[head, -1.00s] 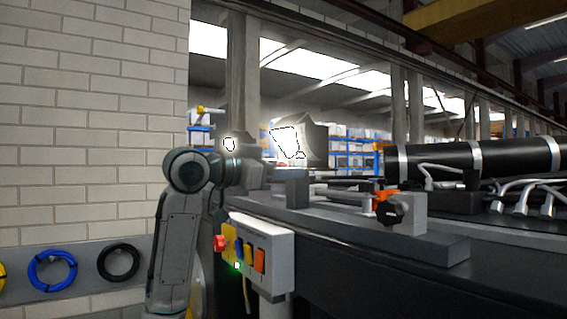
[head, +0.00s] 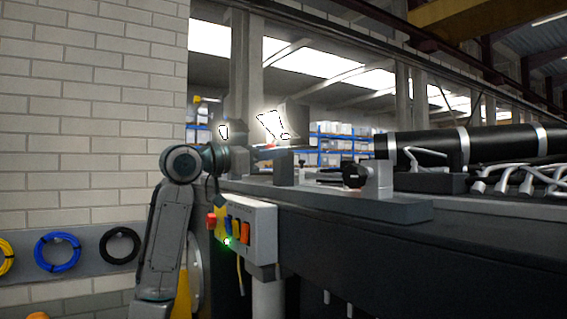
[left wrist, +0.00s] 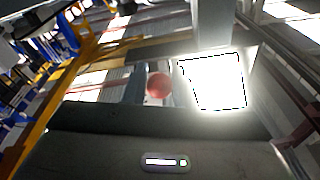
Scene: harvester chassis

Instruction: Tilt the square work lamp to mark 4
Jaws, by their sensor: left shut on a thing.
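The square work lamp (head: 296,122) is lit and glaring, beyond my left wrist in the head view. Its bright square face (left wrist: 213,82) fills the upper right of the left wrist view. My left gripper (head: 262,148) is at the lower front of the lamp, shut on a red knob (left wrist: 158,86) beside the lit face. The knob shows only as a tiny red spot in the head view. The tilt marks and their numbers cannot be made out. My right gripper is not in view.
A switch box (head: 247,230) with coloured switches hangs below my left wrist. A second small light (head: 224,131) glows left of the lamp.

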